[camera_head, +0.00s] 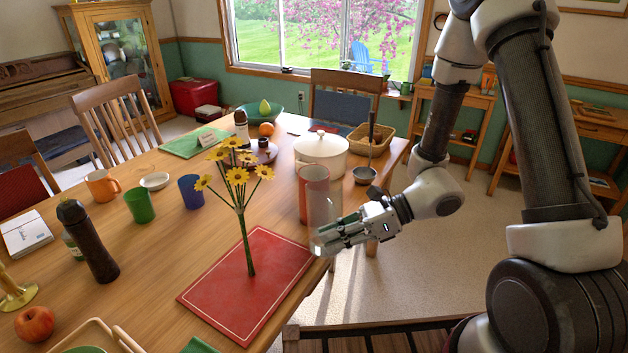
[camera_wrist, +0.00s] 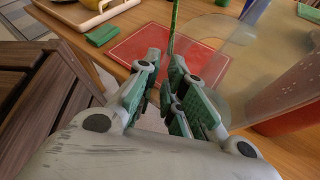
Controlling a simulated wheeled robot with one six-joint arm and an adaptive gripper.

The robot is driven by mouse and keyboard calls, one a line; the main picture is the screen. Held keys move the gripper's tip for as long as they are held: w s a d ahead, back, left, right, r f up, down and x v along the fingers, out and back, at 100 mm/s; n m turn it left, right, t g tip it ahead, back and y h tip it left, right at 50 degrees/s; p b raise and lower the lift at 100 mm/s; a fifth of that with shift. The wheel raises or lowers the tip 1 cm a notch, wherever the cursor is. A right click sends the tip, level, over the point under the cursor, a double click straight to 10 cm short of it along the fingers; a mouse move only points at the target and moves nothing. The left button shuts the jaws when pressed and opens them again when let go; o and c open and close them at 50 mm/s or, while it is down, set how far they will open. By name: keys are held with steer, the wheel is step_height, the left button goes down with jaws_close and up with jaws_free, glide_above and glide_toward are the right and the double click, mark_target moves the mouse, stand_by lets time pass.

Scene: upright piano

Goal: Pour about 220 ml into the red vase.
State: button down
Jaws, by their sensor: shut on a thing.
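The red vase (camera_head: 314,178), a tall red cylinder, stands near the table's right edge, in front of the white pot. It also shows at the right of the wrist view (camera_wrist: 292,100), partly behind clear material. My gripper (camera_head: 327,243) is shut on a clear, see-through vessel (camera_head: 321,214), close in front of the red vase. The vessel looks roughly upright; I cannot tell whether it touches the vase. In the wrist view my fingers (camera_wrist: 165,85) are beside the clear wall (camera_wrist: 222,78). The liquid level and the inside of the vase cannot be made out.
Yellow flowers (camera_head: 237,176) on green stems stand over a red mat (camera_head: 220,293) left of my gripper. A white pot (camera_head: 321,155) and a small dark bowl with a handle (camera_head: 364,175) are behind. Blue (camera_head: 191,191) and green cups (camera_head: 140,205) stand farther left.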

steer(key=shift+s+f+n+t+b, duration=0.2)
steer(key=shift+f+n+t+b, duration=0.2)
steer(key=shift+f, duration=0.5)
steer(key=shift+s+f+n+t+b, duration=0.15)
steer(key=shift+f+n+t+b, duration=0.25)
steer(key=shift+f, duration=0.5)
